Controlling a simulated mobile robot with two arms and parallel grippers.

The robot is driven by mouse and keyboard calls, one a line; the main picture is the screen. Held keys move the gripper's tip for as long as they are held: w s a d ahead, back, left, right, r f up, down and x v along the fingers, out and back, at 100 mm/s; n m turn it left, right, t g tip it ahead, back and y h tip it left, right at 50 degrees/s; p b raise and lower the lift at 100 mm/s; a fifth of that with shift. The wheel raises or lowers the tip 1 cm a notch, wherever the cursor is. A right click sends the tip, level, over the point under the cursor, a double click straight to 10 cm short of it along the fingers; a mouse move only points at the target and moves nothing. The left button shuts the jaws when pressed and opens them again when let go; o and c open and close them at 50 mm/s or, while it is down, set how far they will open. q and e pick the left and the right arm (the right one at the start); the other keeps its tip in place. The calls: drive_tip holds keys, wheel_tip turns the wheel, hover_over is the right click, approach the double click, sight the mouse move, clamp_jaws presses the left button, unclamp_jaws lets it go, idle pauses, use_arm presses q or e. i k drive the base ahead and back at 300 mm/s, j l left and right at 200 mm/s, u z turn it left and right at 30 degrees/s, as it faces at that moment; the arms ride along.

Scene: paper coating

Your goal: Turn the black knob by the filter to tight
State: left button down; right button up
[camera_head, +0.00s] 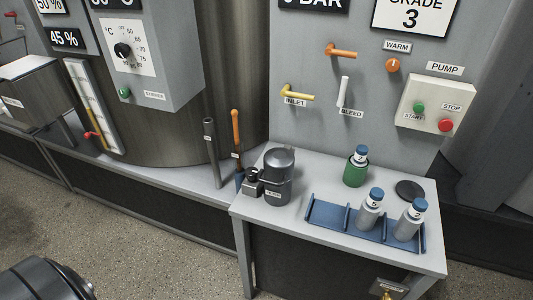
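The filter (277,179) is a dark grey cylinder with a domed lid and a small label, standing on the left end of the light grey table. A small black knob (252,174) with black fittings sits just left of the filter, close against it. Its markings and setting are too small to read. Neither of my grippers shows in the head view. A dark rounded part at the bottom left looks like part of my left arm.
A blue rack (326,214) with two blue-capped bottles, a green holder (354,175) with another bottle, and a black disc (409,190) stand on the table. Rods (236,135) rise behind the filter at left. The wall panel carries handles (298,94).

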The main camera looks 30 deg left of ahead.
sight(251, 172)
drive_tip(key=u, duration=0.8)
drive_tip(key=k+j+z, duration=0.1)
drive_tip(key=k+j, duration=0.05)
drive_tip(key=j, duration=0.05)
